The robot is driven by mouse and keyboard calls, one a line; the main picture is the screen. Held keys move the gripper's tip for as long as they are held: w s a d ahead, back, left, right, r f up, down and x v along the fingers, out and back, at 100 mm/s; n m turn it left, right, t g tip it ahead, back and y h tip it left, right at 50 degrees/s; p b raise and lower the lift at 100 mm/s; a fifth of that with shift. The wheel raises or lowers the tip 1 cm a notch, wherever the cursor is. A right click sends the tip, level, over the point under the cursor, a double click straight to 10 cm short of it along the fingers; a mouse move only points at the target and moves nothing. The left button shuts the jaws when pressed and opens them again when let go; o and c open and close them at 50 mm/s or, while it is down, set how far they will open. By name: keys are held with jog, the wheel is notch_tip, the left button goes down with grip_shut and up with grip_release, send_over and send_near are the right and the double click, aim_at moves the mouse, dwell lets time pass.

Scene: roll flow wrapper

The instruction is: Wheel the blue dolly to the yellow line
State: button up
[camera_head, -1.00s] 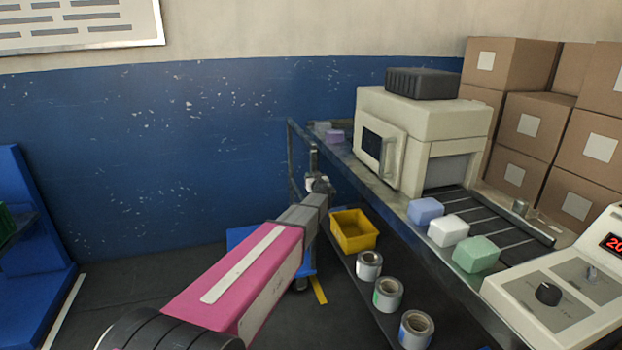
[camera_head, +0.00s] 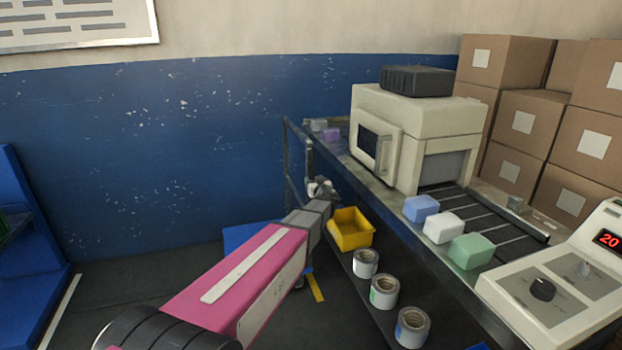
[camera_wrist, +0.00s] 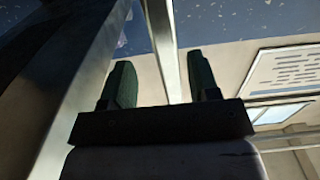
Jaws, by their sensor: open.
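The blue dolly (camera_head: 245,236) stands on the dark floor near the blue wall in the head view, mostly hidden behind my pink arm. A short piece of yellow line (camera_head: 315,288) shows on the floor to the right of my arm, close to the dolly's near right side. My gripper (camera_head: 322,188) is at the far end of the arm, above the dolly's right side and small in view. In the wrist view its two dark green fingers (camera_wrist: 161,82) are apart. A grey metal bar (camera_wrist: 163,40) shows between them; I cannot tell whether it belongs to the dolly.
A metal bench (camera_head: 395,222) runs along the right, with a wrapping machine (camera_head: 408,130) and coloured blocks on top. Blue shelving (camera_head: 30,270) stands at the left. Floor between is clear.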

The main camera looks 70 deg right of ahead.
jog(key=shift+v, duration=1.9)
jog(key=shift+d, duration=0.1)
